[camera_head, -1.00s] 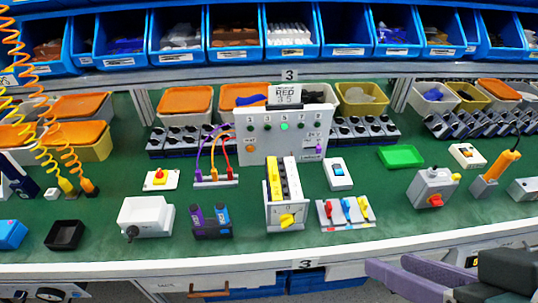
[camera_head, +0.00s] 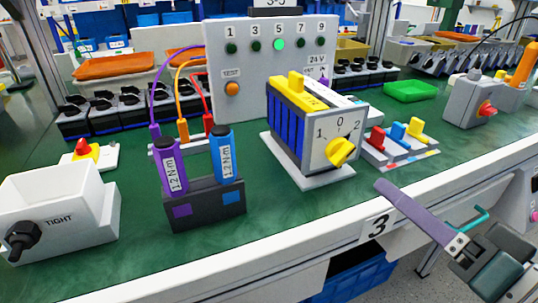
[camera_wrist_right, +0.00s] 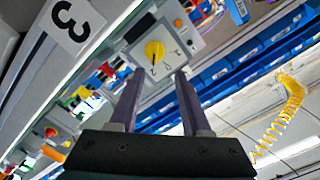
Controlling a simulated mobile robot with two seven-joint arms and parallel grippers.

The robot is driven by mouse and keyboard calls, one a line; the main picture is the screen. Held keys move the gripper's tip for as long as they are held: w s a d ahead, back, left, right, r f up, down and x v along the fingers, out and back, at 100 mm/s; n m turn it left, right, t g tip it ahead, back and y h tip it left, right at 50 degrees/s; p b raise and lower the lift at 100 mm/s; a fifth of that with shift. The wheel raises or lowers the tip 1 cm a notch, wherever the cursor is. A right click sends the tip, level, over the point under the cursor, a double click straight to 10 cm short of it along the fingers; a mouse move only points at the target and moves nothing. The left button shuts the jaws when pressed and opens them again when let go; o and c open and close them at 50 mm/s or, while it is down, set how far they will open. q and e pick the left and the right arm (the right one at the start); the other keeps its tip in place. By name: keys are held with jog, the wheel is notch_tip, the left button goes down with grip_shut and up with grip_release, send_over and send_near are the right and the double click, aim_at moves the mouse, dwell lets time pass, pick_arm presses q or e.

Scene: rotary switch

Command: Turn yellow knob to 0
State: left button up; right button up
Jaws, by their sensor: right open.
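The yellow knob (camera_head: 341,151) sits low on the white front face of a box-shaped rotary switch (camera_head: 316,148) marked 1, 0 and 2. Its grip looks slanted from lower left to upper right, towards the 2 side. My right gripper (camera_head: 384,188) is in front of the bench edge, below and right of the knob, apart from it. In the right wrist view its two purple fingers (camera_wrist_right: 159,73) are spread and empty, with the knob (camera_wrist_right: 154,51) beyond the gap between their tips. My left gripper is not in view.
A holder with purple and blue torque tools (camera_head: 204,185) stands left of the switch. A panel with coloured small switches (camera_head: 398,145) is close on its right. A grey box marked TIGHT (camera_head: 65,210) is at left. The white bench edge (camera_head: 230,262) runs in front.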

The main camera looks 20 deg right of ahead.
aim_at(346, 158)
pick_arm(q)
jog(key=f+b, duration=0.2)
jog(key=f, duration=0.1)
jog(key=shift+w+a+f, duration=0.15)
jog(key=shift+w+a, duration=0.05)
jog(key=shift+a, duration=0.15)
pick_arm(e)
jog(key=w, duration=0.6)
jog(key=w+a+f, duration=0.1)
jog(key=w, duration=0.3)
jog(key=shift+f, duration=0.1)
jog(key=shift+c, duration=0.2)
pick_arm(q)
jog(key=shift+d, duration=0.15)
pick_arm(e)
grip_shut()
